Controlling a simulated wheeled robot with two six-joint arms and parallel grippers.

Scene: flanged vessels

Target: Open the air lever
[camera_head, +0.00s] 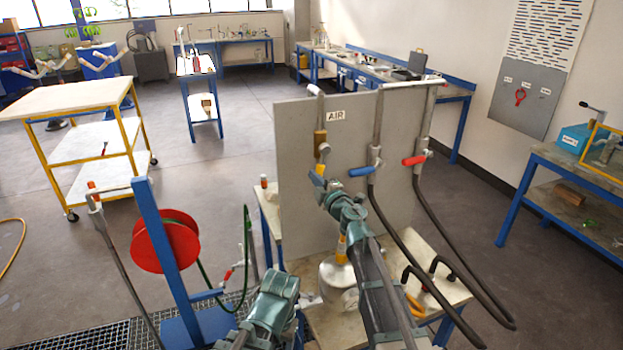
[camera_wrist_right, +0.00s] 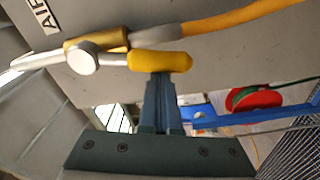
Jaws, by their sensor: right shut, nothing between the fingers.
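The grey panel (camera_head: 300,200) carries an AIR label (camera_head: 335,115) with a brass valve (camera_head: 320,142) below it. In the right wrist view the brass valve (camera_wrist_right: 110,38) has a yellow lever (camera_wrist_right: 160,62) that lies roughly along the pipe and yellow hose (camera_wrist_right: 235,20). My right gripper (camera_head: 317,180) is at the valve; in its wrist view the shut fingers (camera_wrist_right: 160,77) meet the lever's underside, with nothing between them. In the head view the lever is mostly hidden by the gripper. My left gripper (camera_head: 275,298) is low in front of the panel; its fingertips are unclear.
A blue lever (camera_head: 361,172) and a red lever (camera_head: 414,160) sit on pipes right of the air valve, with dark hoses hanging down. A white vessel (camera_head: 338,280) stands below my right arm. A red hose reel (camera_head: 166,241) on a blue post is at left.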

